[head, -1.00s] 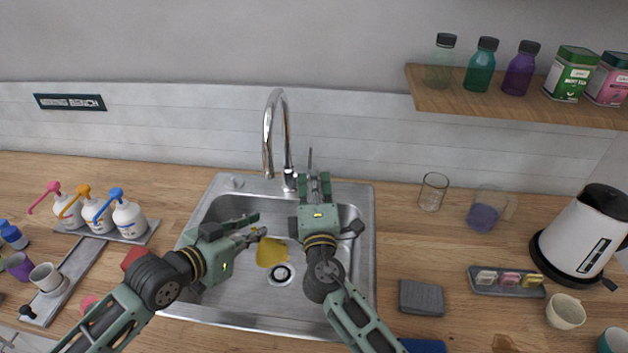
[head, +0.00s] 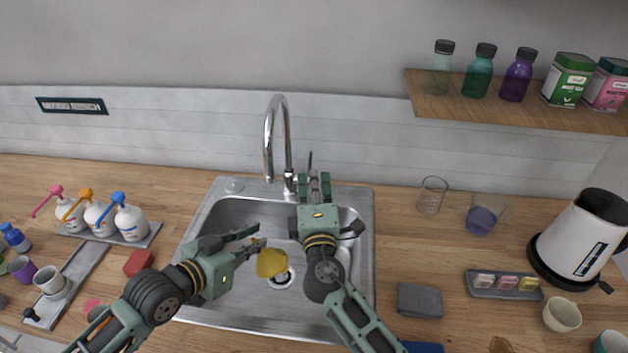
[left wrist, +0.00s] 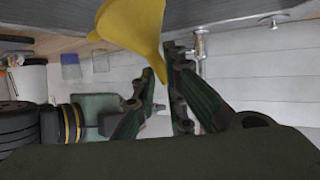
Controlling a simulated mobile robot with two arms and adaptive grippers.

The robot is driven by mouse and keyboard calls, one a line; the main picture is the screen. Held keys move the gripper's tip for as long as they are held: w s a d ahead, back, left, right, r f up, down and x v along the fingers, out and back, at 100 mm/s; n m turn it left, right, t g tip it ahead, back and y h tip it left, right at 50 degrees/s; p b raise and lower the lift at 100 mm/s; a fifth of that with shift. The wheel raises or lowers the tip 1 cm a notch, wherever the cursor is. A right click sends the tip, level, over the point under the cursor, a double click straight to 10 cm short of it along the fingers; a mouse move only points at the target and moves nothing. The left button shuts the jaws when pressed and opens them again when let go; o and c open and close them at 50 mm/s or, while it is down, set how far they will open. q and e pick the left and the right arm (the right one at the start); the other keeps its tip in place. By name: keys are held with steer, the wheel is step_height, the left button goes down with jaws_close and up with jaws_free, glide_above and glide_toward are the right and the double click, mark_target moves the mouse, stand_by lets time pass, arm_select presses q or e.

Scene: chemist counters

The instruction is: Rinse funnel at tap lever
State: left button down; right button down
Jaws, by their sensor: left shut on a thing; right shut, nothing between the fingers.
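The yellow funnel (head: 271,264) hangs over the sink basin, tilted, near the drain. My left gripper (head: 259,242) is shut on its narrow end. In the left wrist view the funnel (left wrist: 134,28) has its wide part at the top and its spout between my fingers (left wrist: 163,68). The chrome tap (head: 277,130) arches up behind the basin; no water stream is visible. The thin tap lever (head: 310,159) stands up just right of the tap's base. My right gripper (head: 314,180) is shut and empty right at the lever; whether they touch is partly hidden.
The steel sink (head: 213,212) is set in a wooden counter. Pump bottles (head: 130,221) stand to the left. A glass beaker (head: 431,195), grey sponge (head: 420,299) and white kettle (head: 585,238) are to the right. A shelf (head: 520,106) with bottles hangs above.

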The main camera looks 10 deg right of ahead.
arm_select(q)
steer(key=shift+r, duration=0.1)
stand_by(0.5)
steer(key=shift+s+r+p, duration=0.2)
steer(key=shift+p, duration=0.25)
steer(key=s+r+p, duration=0.1)
steer(key=p, duration=0.1)
steer(key=s+r+p, duration=0.1)
steer(key=s+p, duration=0.1)
steer(key=s+r+p, duration=0.1)
steer(key=p, duration=0.1)
steer(key=shift+s+a+r, duration=0.25)
steer(key=shift+s+a, duration=0.05)
steer(key=shift+a, duration=0.05)
stand_by(0.6)
